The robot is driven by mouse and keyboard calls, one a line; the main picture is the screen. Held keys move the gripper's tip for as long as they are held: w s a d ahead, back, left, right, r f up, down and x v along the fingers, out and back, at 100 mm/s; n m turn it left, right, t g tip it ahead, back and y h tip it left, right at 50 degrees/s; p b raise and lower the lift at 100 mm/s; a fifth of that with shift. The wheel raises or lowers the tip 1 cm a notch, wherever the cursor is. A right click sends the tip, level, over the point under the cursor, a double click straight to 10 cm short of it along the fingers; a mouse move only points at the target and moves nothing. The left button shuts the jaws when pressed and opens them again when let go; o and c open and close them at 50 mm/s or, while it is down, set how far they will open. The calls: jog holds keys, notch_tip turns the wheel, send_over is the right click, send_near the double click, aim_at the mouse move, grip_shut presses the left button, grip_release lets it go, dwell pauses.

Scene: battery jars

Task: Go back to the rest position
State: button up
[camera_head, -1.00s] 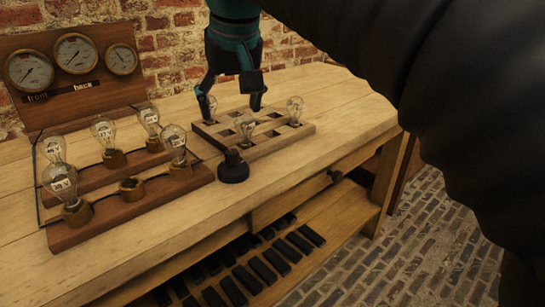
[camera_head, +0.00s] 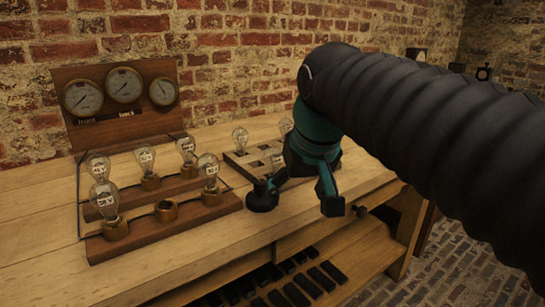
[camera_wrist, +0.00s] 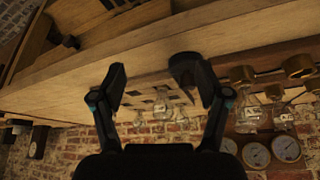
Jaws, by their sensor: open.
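My gripper (camera_head: 298,192) is in front of the wooden tray with square holes (camera_head: 238,168), over the front part of the bench. Its two fingers are spread apart with nothing between them. In the wrist view my gripper (camera_wrist: 150,84) is also open and empty, and the tray with bulbs shows beyond the fingertips. One bulb (camera_head: 240,138) stands at the tray's back left and another (camera_head: 286,126) shows beside my gripper. My gripper and arm hide the tray's right part.
A two-step rack (camera_head: 190,214) of labelled bulbs stands at left, with an empty socket (camera_head: 166,210) in front. A round black knob-like piece (camera_head: 262,200) sits close to my left finger. A gauge panel (camera_head: 118,128) stands against the brick wall. Bench top (camera_head: 190,262) is clear in front.

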jog(key=s+d+f+m, duration=0.1)
jog(key=s+d+f, duration=0.3)
jog(key=s+f, duration=0.2)
jog(key=s+d+f+m+h, duration=0.1)
jog(key=s+d+f, duration=0.3)
jog(key=f, duration=0.6)
jog(key=shift+s+f, duration=0.35)
jog(key=shift+s, duration=0.7)
